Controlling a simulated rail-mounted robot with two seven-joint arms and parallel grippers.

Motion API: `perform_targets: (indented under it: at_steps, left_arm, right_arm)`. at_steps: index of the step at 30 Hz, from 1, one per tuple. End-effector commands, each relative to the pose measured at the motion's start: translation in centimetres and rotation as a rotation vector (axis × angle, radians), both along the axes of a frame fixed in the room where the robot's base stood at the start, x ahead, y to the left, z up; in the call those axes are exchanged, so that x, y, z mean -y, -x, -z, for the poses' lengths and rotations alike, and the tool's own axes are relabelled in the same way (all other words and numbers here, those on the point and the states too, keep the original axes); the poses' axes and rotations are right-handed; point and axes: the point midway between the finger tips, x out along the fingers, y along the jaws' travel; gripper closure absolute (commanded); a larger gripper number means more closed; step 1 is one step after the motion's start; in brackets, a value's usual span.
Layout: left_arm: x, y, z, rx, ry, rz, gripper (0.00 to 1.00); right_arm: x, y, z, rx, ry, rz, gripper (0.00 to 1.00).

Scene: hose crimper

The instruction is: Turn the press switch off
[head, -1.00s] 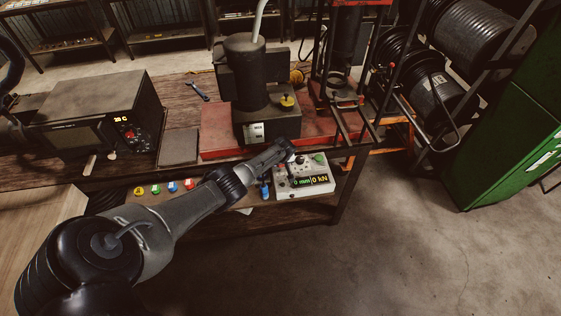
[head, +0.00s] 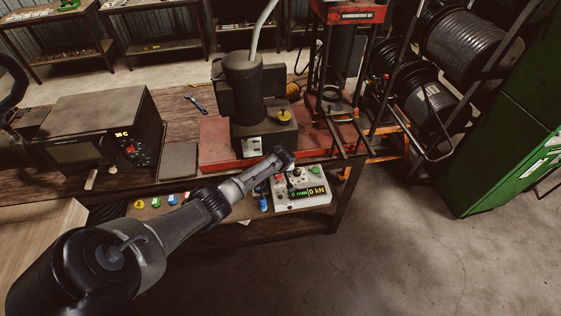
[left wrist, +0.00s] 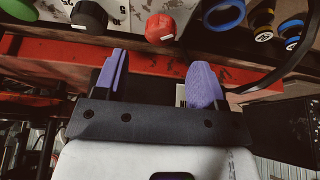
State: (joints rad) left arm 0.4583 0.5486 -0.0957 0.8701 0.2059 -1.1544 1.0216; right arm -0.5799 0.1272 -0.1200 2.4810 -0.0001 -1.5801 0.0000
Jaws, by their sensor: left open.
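The white press control box (head: 312,200) sits at the front of the bench, with a green-lit display reading 0 mm and 0 kN. Its buttons are small in the head view. My left gripper (head: 283,157) is over the box's back left corner. In the left wrist view my left gripper (left wrist: 160,60) has its two purple fingers apart with nothing between them. The fingers touch none of these. I cannot tell which control is the press switch or its position.
The dark crimper machine (head: 245,90) stands on a red base (head: 212,140) behind the box. Blue, red and yellow-marked fittings lie left of it along the shelf. A boxy unit with a display (head: 95,130) is at left. The floor at right is clear.

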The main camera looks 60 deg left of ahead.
Motion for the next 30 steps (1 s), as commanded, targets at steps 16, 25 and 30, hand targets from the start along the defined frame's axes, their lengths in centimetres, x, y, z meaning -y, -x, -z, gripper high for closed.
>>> perform_targets:
  at_steps: [16,25,30]
  left_arm:
    - [2.4,0.9,-6.3,0.002,-0.002,0.000,0.36]
    - [2.7,1.1,-7.1,-0.001,-0.001,0.000,0.36]
    - [2.7,1.1,-7.1,-0.001,-0.001,0.000,0.36]
  right_arm:
    - [-0.3,0.0,-0.9,-0.001,-0.009,0.005,0.57]
    - [-0.3,0.0,-0.9,-0.002,-0.011,0.007,0.57]
    - [-0.3,0.0,-0.9,-0.002,-0.011,0.007,0.57]
